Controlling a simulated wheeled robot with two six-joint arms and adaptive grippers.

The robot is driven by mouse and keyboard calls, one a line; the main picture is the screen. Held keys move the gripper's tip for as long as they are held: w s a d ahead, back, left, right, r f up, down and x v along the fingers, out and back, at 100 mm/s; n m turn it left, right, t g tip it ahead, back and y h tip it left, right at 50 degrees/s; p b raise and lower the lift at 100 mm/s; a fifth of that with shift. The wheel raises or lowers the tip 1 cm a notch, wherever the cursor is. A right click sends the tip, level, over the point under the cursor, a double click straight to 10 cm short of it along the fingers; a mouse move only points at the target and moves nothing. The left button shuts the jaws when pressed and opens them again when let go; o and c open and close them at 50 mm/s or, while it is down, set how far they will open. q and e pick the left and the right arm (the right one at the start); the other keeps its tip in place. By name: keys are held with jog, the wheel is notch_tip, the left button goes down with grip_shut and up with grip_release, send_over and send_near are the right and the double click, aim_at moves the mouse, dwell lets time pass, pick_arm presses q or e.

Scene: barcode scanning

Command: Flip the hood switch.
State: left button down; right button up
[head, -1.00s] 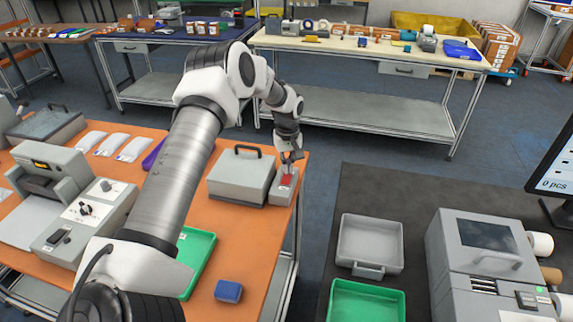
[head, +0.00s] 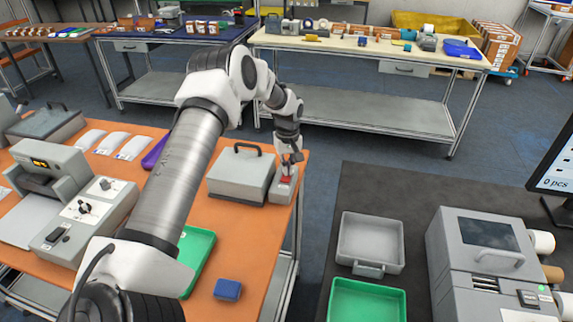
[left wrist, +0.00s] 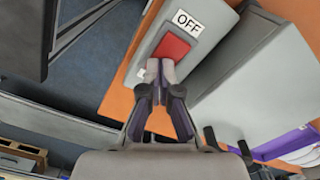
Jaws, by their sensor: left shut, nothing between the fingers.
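The switch box is a grey block (head: 279,193) at the far right corner of the orange table, with a red rocker switch (left wrist: 174,48) on its sloped top. An "OFF" label (left wrist: 187,22) sits beside the rocker in the left wrist view. My left gripper (head: 288,170) is shut and empty, pointing down at the red rocker. In the left wrist view the closed fingertips (left wrist: 160,64) overlap the lower left edge of the rocker; I cannot tell if they touch it. The grey lidded hood (head: 240,171) with a black handle stands left of the switch box. My right gripper is not in view.
The orange table (head: 262,246) also holds a green tray (head: 200,255), a blue block (head: 228,290) and a grey machine (head: 58,178). A dark mat at right holds a grey tray (head: 371,238) and a printer-like machine (head: 480,260).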

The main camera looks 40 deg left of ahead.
pick_arm(q)
notch_tip(320, 180, up, 7)
jog(key=p, duration=0.6)
dwell(0.5)
jog(key=shift+f, duration=0.1)
